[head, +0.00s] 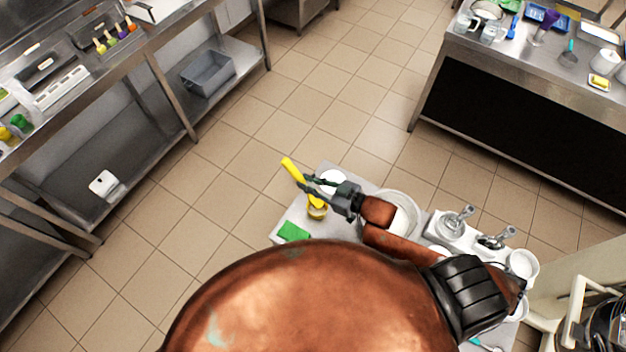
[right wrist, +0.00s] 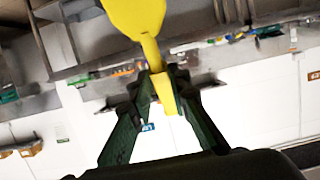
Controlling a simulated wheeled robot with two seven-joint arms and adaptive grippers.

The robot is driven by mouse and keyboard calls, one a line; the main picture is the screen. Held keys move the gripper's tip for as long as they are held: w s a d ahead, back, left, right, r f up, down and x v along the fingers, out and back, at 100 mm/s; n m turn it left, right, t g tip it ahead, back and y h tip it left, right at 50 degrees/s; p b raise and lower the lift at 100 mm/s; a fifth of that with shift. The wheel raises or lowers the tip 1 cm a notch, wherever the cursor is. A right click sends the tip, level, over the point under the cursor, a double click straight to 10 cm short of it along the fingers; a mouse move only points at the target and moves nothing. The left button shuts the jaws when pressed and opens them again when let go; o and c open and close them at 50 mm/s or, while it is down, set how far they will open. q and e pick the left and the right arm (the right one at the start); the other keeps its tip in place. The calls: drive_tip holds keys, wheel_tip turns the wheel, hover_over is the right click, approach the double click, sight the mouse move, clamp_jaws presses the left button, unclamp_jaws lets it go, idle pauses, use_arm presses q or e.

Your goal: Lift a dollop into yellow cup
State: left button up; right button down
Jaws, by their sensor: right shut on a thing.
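My right gripper (head: 304,184) is shut on a yellow spatula-like tool (head: 289,166). No dollop can be made out on the tool. My left gripper is not in view.
A small table (head: 288,216) bears the cup, a green cloth-like item (head: 293,231), a white dish (head: 333,177) behind my gripper, and a white tub (head: 407,203). A white unit with metal handles (head: 449,224) stands to the right. Steel counters stand beyond open floor.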

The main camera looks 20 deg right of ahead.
sight(303, 180)
drive_tip(key=w+g+h+p, duration=0.1)
drive_tip(key=p, duration=0.1)
drive_tip(key=w+a+f+g+h+p, duration=0.1)
drive_tip(key=p, duration=0.1)
drive_tip(key=w+a+g+h+p, duration=0.1)
drive_tip(key=p, duration=0.1)
drive_tip(key=shift+a+f+g, duration=0.1)
drive_tip(key=shift+f+g, duration=0.1)
drive_tip(key=shift+g, duration=0.1)
drive_tip(key=shift+w+a+f+g+h+p, duration=0.35)
drive_tip(key=shift+g+h+p, duration=0.45)
drive_tip(key=shift+p, duration=1.9)
drive_tip(key=shift+w+a+f+g+h+p, duration=0.3)
drive_tip(key=shift+g+h+p, duration=0.45)
drive_tip(key=shift+p, duration=1.95)
drive_tip(key=shift+f, duration=0.1)
